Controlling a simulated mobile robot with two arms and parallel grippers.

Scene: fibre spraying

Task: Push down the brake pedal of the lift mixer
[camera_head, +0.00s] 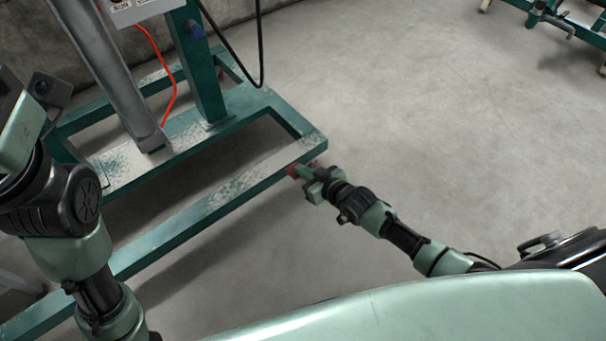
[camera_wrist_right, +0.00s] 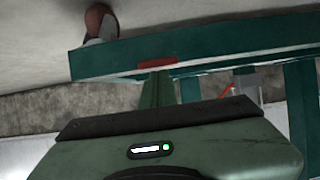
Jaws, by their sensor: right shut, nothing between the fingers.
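The lift mixer's green base frame (camera_head: 240,189) stands on the floor at the left in the head view. A small red piece (camera_head: 291,170), which looks like the brake pedal, is at its near right corner. In the right wrist view the red piece (camera_wrist_right: 157,63) lies along the edge of the green beam (camera_wrist_right: 215,48). My right gripper (camera_head: 305,173) is shut and empty, its fingertips right at the red piece and partly covering it. In the wrist view its fingers (camera_wrist_right: 157,88) end just at the red piece; I cannot tell whether they touch.
A grey post (camera_head: 118,80), a green upright (camera_head: 203,70), an orange cable (camera_head: 165,65) and a black cable (camera_head: 260,50) rise from the frame. A caster (camera_wrist_right: 97,22) shows beyond the beam. Another green frame (camera_head: 570,28) stands far right. The middle floor (camera_head: 430,110) is clear.

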